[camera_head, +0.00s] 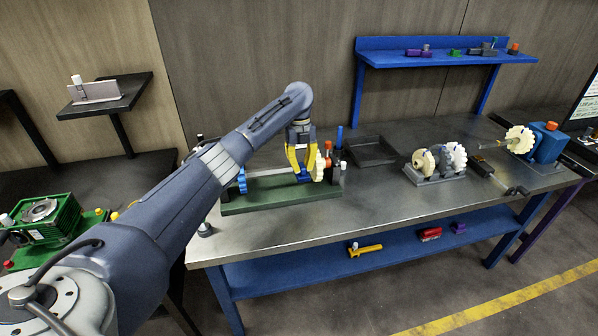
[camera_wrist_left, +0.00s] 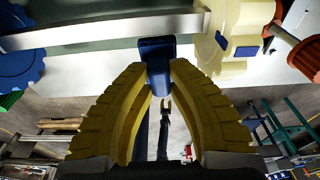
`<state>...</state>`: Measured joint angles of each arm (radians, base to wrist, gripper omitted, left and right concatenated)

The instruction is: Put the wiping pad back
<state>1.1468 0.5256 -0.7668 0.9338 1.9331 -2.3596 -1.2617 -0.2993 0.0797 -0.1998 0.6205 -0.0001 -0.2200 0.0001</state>
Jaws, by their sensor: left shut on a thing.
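My left gripper (camera_head: 303,172) reaches down over the green base (camera_head: 255,203) on the metal bench, with yellow fingers. In the left wrist view the fingertips (camera_wrist_left: 158,70) close on a small blue block (camera_wrist_left: 155,48). I take this block for the wiping pad, but the frames do not make that certain.
A cream gear (camera_head: 319,168) stands just right of the fingers, and a blue wheel (camera_head: 241,181) stands on the left. A black tray (camera_head: 371,151), a gear stand (camera_head: 440,178) and a blue motor unit (camera_head: 548,145) are farther right.

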